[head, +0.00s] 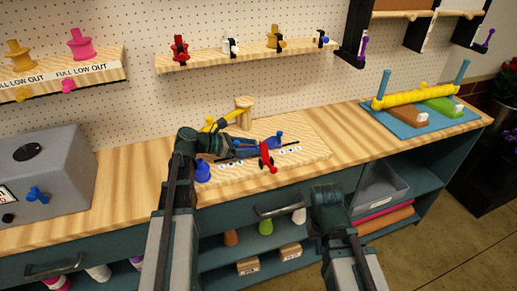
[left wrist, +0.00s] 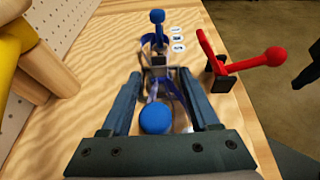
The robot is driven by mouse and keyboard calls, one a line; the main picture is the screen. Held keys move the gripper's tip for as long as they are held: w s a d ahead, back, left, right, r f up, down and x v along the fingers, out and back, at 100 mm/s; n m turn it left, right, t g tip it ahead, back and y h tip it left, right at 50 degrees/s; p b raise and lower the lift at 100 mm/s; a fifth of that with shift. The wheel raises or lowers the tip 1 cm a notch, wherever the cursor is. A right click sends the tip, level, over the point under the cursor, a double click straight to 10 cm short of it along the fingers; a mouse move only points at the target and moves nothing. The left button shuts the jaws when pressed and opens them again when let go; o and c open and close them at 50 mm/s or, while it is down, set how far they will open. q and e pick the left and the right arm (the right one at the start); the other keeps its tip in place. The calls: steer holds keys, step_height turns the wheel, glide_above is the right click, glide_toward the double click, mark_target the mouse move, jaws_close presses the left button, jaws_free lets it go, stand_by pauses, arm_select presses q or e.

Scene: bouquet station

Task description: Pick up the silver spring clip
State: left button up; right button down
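A small silver-white piece with a black part (head: 228,46) sits on the upper middle shelf; it is too small to tell if it is the silver spring clip. My left gripper (head: 256,147) is low over the wooden board on the bench. In the left wrist view its fingers (left wrist: 160,85) are apart, with a blue ball knob (left wrist: 155,118) and some silvery and blue parts showing between them. I cannot tell whether the fingers touch these. My right gripper (head: 328,195) is in front of the bench's front edge, away from the board; its fingers are unclear.
A red lever (head: 268,158) stands on the board beside my left gripper, and shows in the left wrist view (left wrist: 240,63). A yellow-armed wooden post (head: 243,112) is behind. A grey box (head: 45,175) stands left, a blue tray (head: 410,124) right. Bare bench lies between board and tray.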

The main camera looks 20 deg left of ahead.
arm_select(q)
jaws_close()
step_height(320, 180, up, 10)
steer(key=p, duration=1)
